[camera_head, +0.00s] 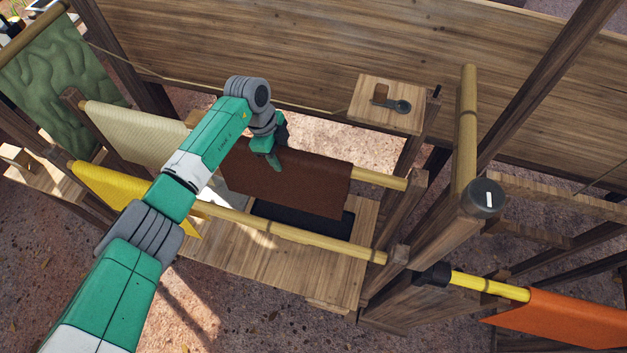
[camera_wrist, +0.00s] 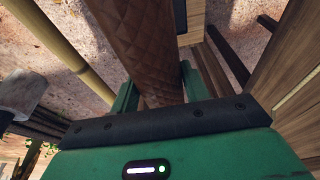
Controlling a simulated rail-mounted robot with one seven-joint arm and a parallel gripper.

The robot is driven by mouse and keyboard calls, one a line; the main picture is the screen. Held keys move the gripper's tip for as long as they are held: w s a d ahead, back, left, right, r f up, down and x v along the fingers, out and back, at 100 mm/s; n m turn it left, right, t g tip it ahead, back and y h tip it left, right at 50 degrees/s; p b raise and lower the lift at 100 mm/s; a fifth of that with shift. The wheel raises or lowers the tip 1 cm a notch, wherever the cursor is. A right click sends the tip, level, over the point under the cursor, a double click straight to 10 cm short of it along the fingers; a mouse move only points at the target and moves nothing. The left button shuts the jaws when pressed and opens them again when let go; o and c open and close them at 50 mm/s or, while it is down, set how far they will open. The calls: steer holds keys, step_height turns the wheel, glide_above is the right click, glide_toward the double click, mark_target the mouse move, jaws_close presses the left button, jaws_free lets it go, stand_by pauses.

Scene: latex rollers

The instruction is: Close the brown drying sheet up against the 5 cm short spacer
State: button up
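The brown drying sheet (camera_head: 290,185) hangs over a bamboo pole (camera_head: 380,178) in the head view. In the wrist view its quilted brown top (camera_wrist: 150,45) runs away between the green fingers. My gripper (camera_head: 272,158) points down at the sheet's left part, with one finger in front of it; the other is hidden there. In the wrist view my gripper (camera_wrist: 158,88) straddles the sheet, one finger on each side, fingers apart, with narrow gaps seeming to show. I cannot pick out the short spacer in either view.
A cream sheet (camera_head: 135,135) hangs left of the brown one. A yellow sheet (camera_head: 115,188) hangs on the nearer pole (camera_head: 300,235). A wooden post frame (camera_head: 405,225) stands right, with an orange sheet (camera_head: 560,320) beyond. A dark tray (camera_head: 300,220) lies below the brown sheet.

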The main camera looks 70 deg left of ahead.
steer(key=o, duration=0.5)
steer(key=v, duration=0.7)
steer(key=shift+s+r, duration=0.1)
steer(key=shift+r, duration=0.25)
